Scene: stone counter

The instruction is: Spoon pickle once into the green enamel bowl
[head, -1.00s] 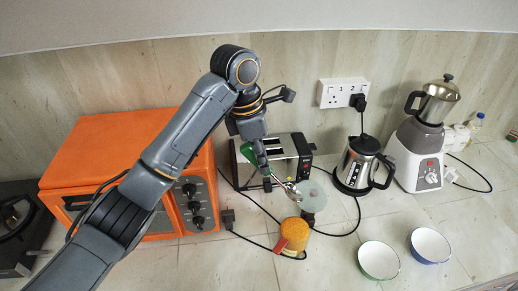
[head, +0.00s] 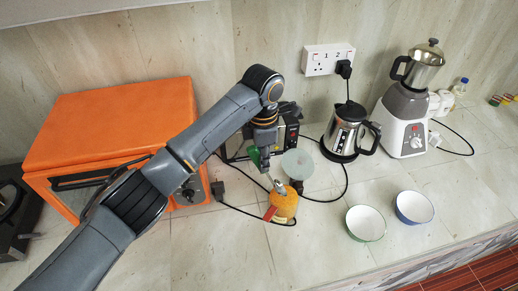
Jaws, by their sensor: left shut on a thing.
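The pickle jar (head: 286,206), orange-yellow with a red patch, stands on the counter right of the orange oven. My left gripper (head: 267,167) is above and slightly left of it, shut on a spoon. The metal spoon (head: 279,187) points down at the jar's top; I cannot tell whether its tip is inside or only in front of it. A green part shows beside the gripper. The green enamel bowl (head: 366,224), white inside with a green rim, stands to the right and looks empty. My right gripper is not in view.
A blue-rimmed bowl (head: 415,207) stands beside the green one. A pale round translucent thing (head: 298,164) is just behind the jar. A toaster (head: 290,130), steel kettle (head: 347,132) and mixer (head: 405,122) line the wall. Cables lie around the jar. The front counter is clear.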

